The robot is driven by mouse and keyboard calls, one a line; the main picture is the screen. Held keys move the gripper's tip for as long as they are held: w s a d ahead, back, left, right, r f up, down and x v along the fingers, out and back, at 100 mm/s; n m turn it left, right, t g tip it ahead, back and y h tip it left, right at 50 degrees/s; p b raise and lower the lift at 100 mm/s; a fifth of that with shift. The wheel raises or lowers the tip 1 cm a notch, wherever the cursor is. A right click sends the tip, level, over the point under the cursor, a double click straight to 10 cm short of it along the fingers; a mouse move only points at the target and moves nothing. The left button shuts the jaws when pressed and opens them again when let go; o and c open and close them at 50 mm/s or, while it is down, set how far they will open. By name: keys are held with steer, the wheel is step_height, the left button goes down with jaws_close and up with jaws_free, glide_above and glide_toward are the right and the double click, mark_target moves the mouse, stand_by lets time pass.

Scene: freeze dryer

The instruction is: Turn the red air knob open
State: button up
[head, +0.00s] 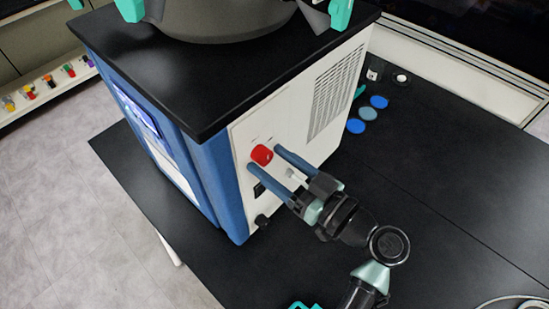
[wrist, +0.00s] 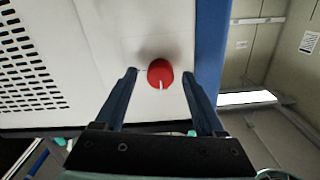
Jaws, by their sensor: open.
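The red air knob (head: 261,155) sits on the white side panel of the freeze dryer (head: 240,85). In the wrist view the red knob (wrist: 160,73) shows a white mark at its lower edge. My gripper (head: 264,157) is open, with its two blue fingers on either side of the knob. In the wrist view my gripper (wrist: 160,72) has its fingertips level with the knob, with a gap on both sides. I cannot tell whether either finger touches the knob.
The freeze dryer stands on a black table (head: 440,160). A black knob (head: 262,220) is low on the same panel. A vent grille (wrist: 30,75) is beside the knob. The table to the right is mostly clear.

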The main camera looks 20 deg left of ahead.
jaws_close()
stand_by(0.3)
steer(key=m, duration=0.4)
steer(key=shift+m, duration=0.4)
steer(key=m, duration=0.4)
steer(key=shift+r+m+p, duration=0.1)
steer(key=shift+m+p, duration=0.2)
steer(key=m+p, duration=0.2)
steer(key=m, duration=0.3)
steer(key=shift+r, duration=0.1)
steer(key=shift+m+p, duration=1.1)
steer(key=shift+m, duration=0.7)
steer(key=shift+f, duration=0.2)
